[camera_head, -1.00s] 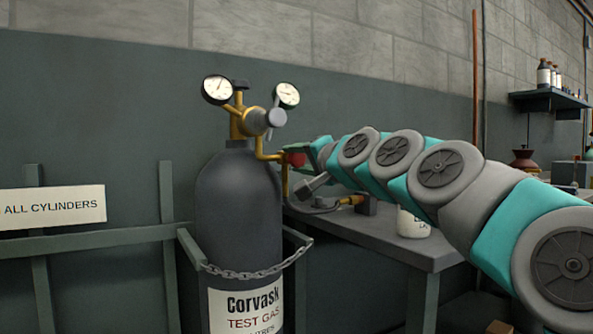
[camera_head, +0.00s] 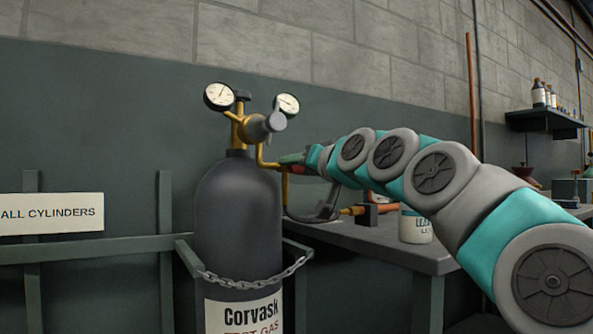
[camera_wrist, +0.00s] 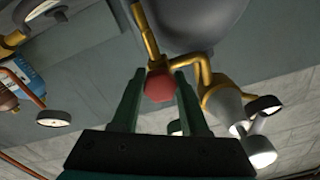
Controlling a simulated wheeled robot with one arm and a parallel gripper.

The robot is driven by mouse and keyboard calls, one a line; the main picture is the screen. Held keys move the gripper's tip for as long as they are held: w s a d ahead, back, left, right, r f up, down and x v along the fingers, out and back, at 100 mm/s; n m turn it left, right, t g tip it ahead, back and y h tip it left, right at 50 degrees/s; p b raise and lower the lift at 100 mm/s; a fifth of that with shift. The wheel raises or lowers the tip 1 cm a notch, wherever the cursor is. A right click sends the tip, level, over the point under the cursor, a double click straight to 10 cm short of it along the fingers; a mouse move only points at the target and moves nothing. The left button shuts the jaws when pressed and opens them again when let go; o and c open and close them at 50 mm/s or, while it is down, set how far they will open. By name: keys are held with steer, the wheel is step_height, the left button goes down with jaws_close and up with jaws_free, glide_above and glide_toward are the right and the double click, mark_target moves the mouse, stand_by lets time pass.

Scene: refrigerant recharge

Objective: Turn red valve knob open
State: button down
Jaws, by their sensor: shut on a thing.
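The red valve knob (camera_wrist: 159,86) sits on the brass pipe between the two fingers of my gripper (camera_wrist: 160,94) in the wrist view. The fingers are shut on its sides. In the head view my gripper (camera_head: 292,159) reaches the knob from the right, and the knob is mostly hidden there. The brass regulator (camera_head: 240,128) with two round gauges (camera_head: 219,96) tops the dark grey Corvask gas cylinder (camera_head: 238,215).
A chain (camera_head: 260,278) and a green frame (camera_head: 110,243) surround the cylinder. A grey bench (camera_head: 400,252) with a white labelled container (camera_head: 415,226) stands under my arm. A shelf with bottles (camera_head: 545,121) hangs at the far right.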

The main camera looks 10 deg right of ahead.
stand_by(0.4)
steer(key=shift+c, duration=2.1)
jaws_free()
steer(key=shift+s, duration=0.1)
steer(key=v, duration=0.7)
steer(key=shift+s+p, duration=0.25)
steer(key=shift+p, duration=0.05)
steer(key=shift+d, duration=0.1)
